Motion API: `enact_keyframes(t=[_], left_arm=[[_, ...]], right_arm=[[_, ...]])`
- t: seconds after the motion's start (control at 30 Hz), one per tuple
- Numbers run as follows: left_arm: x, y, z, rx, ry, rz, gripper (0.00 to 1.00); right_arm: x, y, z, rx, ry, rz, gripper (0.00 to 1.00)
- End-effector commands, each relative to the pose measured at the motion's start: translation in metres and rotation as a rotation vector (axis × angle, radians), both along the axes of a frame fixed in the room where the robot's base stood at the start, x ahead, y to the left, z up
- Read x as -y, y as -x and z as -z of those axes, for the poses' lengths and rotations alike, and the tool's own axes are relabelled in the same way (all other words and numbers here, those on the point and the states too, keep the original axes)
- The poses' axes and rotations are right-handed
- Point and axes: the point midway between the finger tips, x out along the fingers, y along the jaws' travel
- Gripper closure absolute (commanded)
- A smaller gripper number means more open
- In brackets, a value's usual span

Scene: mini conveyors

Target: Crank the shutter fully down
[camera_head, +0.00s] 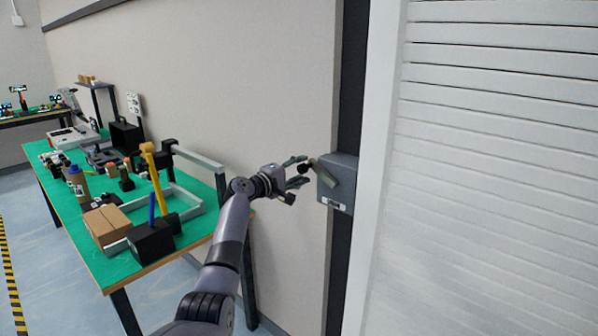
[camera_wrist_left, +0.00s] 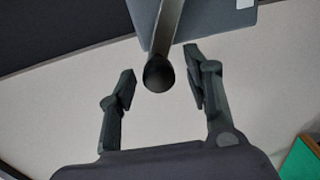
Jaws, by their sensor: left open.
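A white slatted shutter (camera_head: 490,150) fills the right side of the head view. Its lower end is outside the frame. A grey crank box (camera_head: 340,183) is fixed to the dark post left of the shutter. A metal crank arm with a black round knob (camera_head: 304,168) sticks out from the box toward my gripper. My left gripper (camera_head: 303,174) is open right by the knob. In the left wrist view the knob (camera_wrist_left: 159,74) lies between the spread fingers (camera_wrist_left: 160,85), with a gap on both sides. My right gripper is not in view.
A green-topped table (camera_head: 85,235) stands left of my arm. It holds a cardboard box (camera_head: 107,225), a yellow-handled tool (camera_head: 154,180), a black block (camera_head: 152,241) and other items. The wall behind the gripper is bare. Black-yellow floor tape (camera_head: 12,275) runs at far left.

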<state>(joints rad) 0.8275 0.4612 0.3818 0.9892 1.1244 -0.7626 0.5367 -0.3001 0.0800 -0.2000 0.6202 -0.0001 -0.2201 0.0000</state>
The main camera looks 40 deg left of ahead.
Motion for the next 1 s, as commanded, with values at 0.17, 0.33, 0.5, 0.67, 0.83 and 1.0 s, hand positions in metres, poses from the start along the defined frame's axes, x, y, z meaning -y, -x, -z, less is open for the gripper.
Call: enact_keyframes(t=[0.17,0.33,0.5,0.67,0.83,1.0], left_arm=[[0.000,0.003,0.000,0.001,-0.001,0.000,0.54],[-0.002,0.018,0.000,-0.001,-0.003,-0.001,0.54],[-0.004,0.045,-0.001,-0.002,-0.005,-0.001,0.54],[-0.006,0.074,-0.002,-0.002,-0.004,-0.001,0.54],[-0.009,0.101,-0.004,-0.002,-0.002,-0.001,0.54],[-0.010,0.116,-0.005,-0.001,-0.001,-0.001,0.54]], right_arm=[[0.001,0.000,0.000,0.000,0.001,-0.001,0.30],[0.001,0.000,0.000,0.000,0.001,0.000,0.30],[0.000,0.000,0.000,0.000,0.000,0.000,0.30],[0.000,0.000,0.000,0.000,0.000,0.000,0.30],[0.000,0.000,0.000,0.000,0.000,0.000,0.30],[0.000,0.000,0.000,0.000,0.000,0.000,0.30]])
